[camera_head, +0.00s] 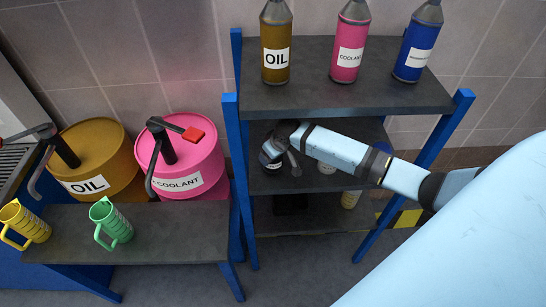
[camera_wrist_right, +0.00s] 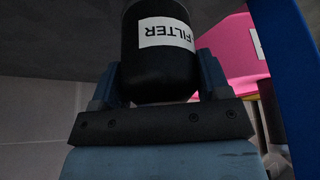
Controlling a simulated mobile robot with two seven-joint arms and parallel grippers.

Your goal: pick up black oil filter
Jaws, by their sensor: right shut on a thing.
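The black oil filter (camera_wrist_right: 158,72) has a white label reading FILTER. In the right wrist view it sits between the two fingers of my right gripper (camera_wrist_right: 158,82), which is shut on it. In the head view my right gripper (camera_head: 284,150) reaches in from the right to the middle level of the blue-framed shelf, under the top board. The filter (camera_head: 269,160) shows there as a small dark shape with a white label at the gripper's tip. Whether it touches the board below cannot be told. My left gripper is in neither view.
The shelf's top board (camera_head: 330,100) holds brown oil, pink coolant and blue bottles. A blue post (camera_head: 237,170) stands close left of the gripper. Left are oil and coolant drums and a low table (camera_head: 160,225) with jugs.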

